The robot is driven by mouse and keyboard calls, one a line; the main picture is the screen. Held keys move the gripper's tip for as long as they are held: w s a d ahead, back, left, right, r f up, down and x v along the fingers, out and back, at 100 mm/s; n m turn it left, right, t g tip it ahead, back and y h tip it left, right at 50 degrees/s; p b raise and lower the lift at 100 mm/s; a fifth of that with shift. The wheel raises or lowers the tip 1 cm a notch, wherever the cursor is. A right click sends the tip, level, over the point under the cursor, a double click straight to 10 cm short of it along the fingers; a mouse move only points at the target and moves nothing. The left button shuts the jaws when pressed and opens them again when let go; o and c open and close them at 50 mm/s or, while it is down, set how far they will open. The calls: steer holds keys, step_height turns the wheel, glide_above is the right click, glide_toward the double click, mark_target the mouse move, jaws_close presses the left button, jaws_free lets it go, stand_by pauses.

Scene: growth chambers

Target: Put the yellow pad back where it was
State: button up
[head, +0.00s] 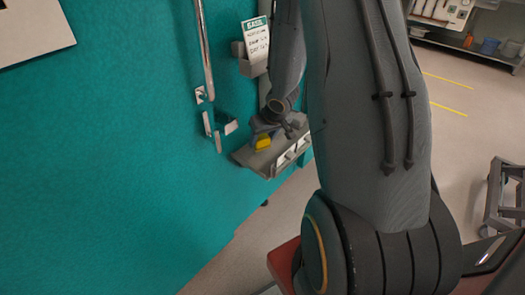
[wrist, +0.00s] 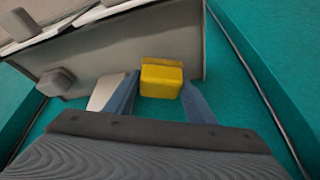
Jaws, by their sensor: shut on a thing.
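In the wrist view the yellow pad (wrist: 162,82) sits between the two blue-grey fingers of my gripper (wrist: 160,92). My gripper (head: 264,132) is shut on the pad and, in the head view, is partly hidden behind my arm. The grey shelf surface (wrist: 120,62) lies beyond the pad in the wrist view. I cannot tell whether the pad touches the shelf.
A vertical metal handle (head: 205,50) and a bracket (head: 212,130) are left of the shelf. A small grey block (wrist: 60,82) is on the shelf. A grey cart (head: 502,195) stands at the right.

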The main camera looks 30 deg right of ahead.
mark_target(263, 147)
steer(key=shift+f+b, duration=1)
steer(key=shift+f, duration=1.1)
steer(key=shift+c, duration=0.3)
steer(key=o, duration=1)
steer(key=shift+s+r, duration=0.1)
steer(key=shift+r, duration=0.05)
steer(key=s+a+r+g+h+p, duration=0.1)
steer(key=s+a+r+p, duration=0.3)
steer(key=r, duration=0.5)
steer(key=s+a+r+g+h+p, duration=0.1)
steer(key=s+r, duration=0.6)
steer(key=r, duration=0.2)
steer(key=s+a+r+g+y, duration=0.1)
steer(key=s+a+r, duration=0.4)
steer(key=s+a, duration=0.6)
steer(key=shift+s+a+n+g+y, duration=0.3)
steer(key=shift+a+g+y, duration=0.1)
steer(key=shift+g, duration=0.5)
